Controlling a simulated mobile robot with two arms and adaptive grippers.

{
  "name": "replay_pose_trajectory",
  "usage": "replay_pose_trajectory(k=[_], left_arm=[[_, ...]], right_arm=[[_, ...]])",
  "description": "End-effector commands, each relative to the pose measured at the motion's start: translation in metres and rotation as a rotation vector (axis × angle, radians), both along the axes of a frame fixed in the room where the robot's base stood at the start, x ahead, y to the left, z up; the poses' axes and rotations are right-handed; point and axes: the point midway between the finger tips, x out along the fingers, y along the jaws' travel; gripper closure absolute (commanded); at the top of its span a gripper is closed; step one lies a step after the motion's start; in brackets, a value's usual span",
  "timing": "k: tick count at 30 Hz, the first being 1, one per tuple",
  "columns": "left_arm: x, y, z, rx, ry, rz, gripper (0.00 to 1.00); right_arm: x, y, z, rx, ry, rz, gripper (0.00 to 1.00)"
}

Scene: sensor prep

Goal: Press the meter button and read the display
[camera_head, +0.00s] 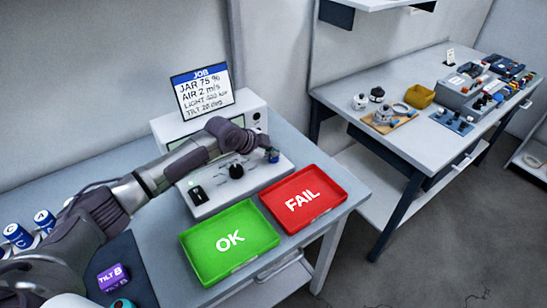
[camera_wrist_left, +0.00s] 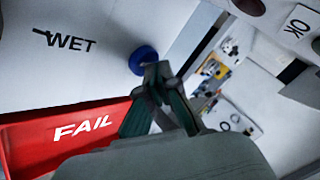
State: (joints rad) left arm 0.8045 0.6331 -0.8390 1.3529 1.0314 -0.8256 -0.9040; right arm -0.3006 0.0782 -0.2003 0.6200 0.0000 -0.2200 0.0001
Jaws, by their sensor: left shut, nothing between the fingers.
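My left gripper (camera_head: 270,153) is shut and empty at the panel's right end. A blue button (camera_wrist_left: 143,60) is right by the fingertips in the left wrist view, beside the "WET" label; I cannot tell whether they touch it. The fingers also show there (camera_wrist_left: 158,75). My right gripper is not in view.
A green OK tray (camera_head: 205,262) and a red FAIL tray (camera_head: 325,205) lie in front of the panel. A JOB card (camera_head: 203,90) stands behind, by a white box (camera_head: 250,105). A purple "TILT B" block (camera_head: 112,277) and blue-white jars (camera_head: 18,236) are at left.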

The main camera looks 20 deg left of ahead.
Motion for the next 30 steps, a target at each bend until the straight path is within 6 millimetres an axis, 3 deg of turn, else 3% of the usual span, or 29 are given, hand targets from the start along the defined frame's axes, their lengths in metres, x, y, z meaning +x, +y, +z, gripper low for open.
replay_pose_trajectory(k=[22, 30], left_arm=[[0.000, 0.000, -0.007, 0.001, 0.002, -0.001, 1.00], [0.000, 0.000, 0.005, 0.001, 0.001, 0.000, 1.00]], right_arm=[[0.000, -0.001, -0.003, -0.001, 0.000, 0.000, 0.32], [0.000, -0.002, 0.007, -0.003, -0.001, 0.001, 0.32]])
